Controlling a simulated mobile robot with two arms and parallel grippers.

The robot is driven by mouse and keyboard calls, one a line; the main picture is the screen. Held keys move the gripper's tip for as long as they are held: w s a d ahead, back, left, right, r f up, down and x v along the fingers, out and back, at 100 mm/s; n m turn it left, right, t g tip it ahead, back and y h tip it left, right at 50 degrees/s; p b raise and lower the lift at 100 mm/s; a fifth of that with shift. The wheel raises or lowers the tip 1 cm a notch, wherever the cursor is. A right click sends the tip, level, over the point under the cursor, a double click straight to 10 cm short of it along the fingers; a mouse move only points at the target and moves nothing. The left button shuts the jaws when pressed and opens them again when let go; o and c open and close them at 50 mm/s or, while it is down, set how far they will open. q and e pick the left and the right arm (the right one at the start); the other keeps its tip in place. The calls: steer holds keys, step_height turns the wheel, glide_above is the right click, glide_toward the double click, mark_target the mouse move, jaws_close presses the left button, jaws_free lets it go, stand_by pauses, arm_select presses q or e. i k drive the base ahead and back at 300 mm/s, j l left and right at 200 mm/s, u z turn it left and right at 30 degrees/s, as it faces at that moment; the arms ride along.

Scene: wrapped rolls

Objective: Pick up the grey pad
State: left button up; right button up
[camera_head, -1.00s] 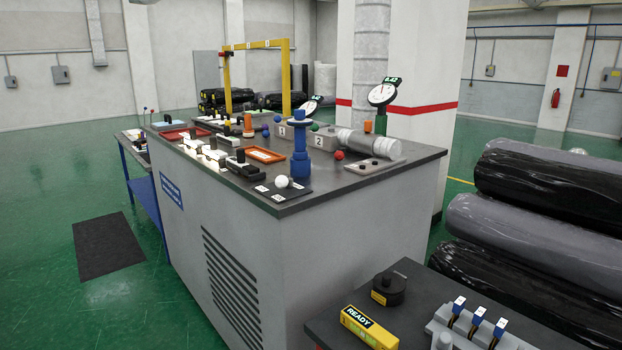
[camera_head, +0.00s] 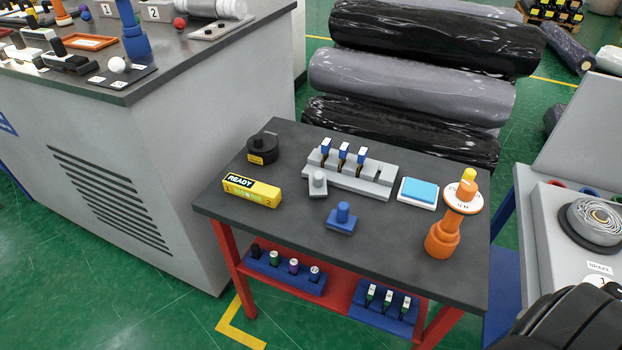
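A small light grey pad with a round grey knob (camera_head: 317,181) lies on the dark-topped table, against the front left of a grey rack (camera_head: 365,180). A blue pad of similar shape with a knob (camera_head: 342,217) lies in front of it, apart from it. Another flat grey plate (camera_head: 222,27) lies on the large bench at upper left, so I cannot be sure which one is the named pad.
The dark table (camera_head: 390,235) also bears a yellow READY box (camera_head: 252,191), a black round part (camera_head: 263,149), a blue-and-white block (camera_head: 418,193) and an orange stand (camera_head: 443,240). Wrapped rolls (camera_head: 412,85) are stacked behind. A grey machine (camera_head: 545,240) stands at right.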

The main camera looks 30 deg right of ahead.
mark_target(317, 185)
steer(key=i+j+z, duration=0.15)
steer(key=j+z, duration=0.95)
steer(key=j, duration=0.15)
steer(key=i, duration=0.05)
